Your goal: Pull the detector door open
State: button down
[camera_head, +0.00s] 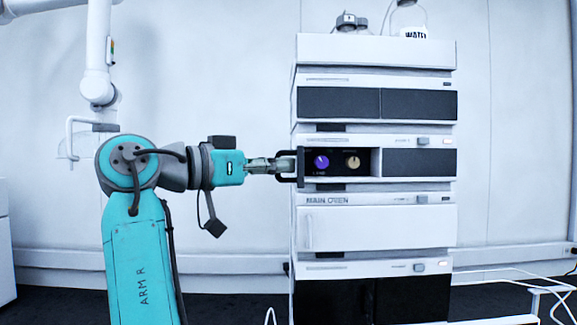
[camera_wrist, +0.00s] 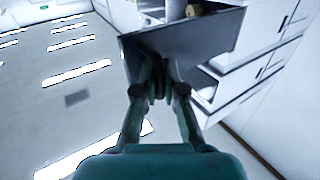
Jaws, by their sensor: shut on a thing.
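The detector module is the second unit down in the stack, and its left bay (camera_head: 345,162) is uncovered, with a purple knob (camera_head: 321,162) and a tan knob (camera_head: 352,162) inside. The dark detector door (camera_head: 301,167) shows nearly edge-on at the bay's left side, swung out from the front. In the wrist view the door (camera_wrist: 210,40) is a broad dark panel standing out from the white stack. My gripper (camera_head: 286,166) reaches in from the left and is shut on the door's handle. The fingertips (camera_wrist: 158,92) meet at the handle, which they partly hide.
Other units of the chromatography stack (camera_head: 380,228) stand above and below, their fronts closed. Bottles (camera_head: 413,32) stand on top. A white jointed arm (camera_head: 97,60) hangs at upper left. A white rail frame (camera_head: 530,290) is at lower right.

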jog(key=shift+a, duration=0.15)
jog(key=c, duration=1.5)
grip_release()
jog(key=v, duration=1.2)
jog(key=shift+f, duration=0.1)
